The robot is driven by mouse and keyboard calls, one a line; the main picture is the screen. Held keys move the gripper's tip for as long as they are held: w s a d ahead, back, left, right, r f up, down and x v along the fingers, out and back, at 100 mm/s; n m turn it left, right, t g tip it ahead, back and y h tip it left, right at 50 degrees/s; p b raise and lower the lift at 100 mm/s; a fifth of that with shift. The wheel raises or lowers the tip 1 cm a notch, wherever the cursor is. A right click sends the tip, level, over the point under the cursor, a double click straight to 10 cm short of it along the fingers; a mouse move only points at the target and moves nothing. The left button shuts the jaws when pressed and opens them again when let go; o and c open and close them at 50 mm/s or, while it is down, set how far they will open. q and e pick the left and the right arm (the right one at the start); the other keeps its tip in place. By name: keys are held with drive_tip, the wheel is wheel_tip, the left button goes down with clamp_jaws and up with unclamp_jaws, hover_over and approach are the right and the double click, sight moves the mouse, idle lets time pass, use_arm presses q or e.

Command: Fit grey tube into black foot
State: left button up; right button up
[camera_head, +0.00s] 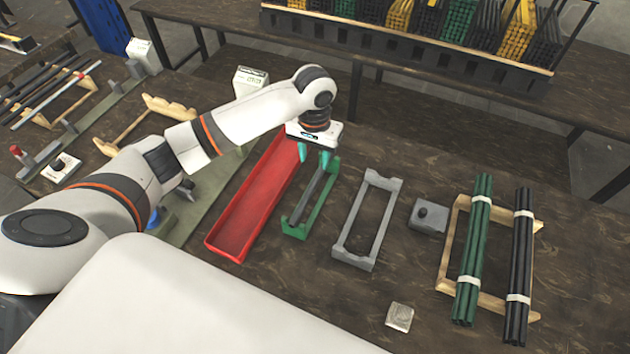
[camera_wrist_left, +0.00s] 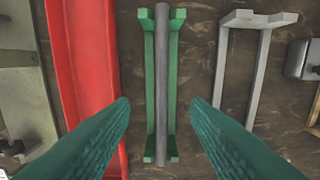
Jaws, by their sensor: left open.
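A grey tube (camera_head: 311,195) lies lengthwise in a green cradle (camera_head: 294,230) on the dark table. In the left wrist view the tube (camera_wrist_left: 161,75) runs up the middle of the picture, between the green rails (camera_wrist_left: 174,70). My left gripper (camera_head: 314,158) is open above the far part of the cradle. Its teal fingers stand on either side of the tube in the wrist view, apart from it and holding nothing. I cannot pick out the black foot with certainty. My right gripper is not in view.
A long red tray (camera_head: 226,240) lies left of the green cradle. An empty grey cradle (camera_head: 352,262), a grey block with a dark knob (camera_head: 429,216) and a wooden rack with green (camera_head: 472,250) and black rod bundles (camera_head: 519,260) stand to the right. A small metallic block (camera_head: 399,317) lies in front.

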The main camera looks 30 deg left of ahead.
sight(314, 182)
use_arm(q)
drive_tip(key=f, duration=0.2)
drive_tip(key=f+p, duration=0.1)
drive_tip(key=f, duration=0.5)
drive_tip(key=shift+s+d+f, duration=0.15)
drive_tip(key=shift+s+f, duration=0.05)
drive_tip(key=shift+s, duration=0.1)
clamp_jaws()
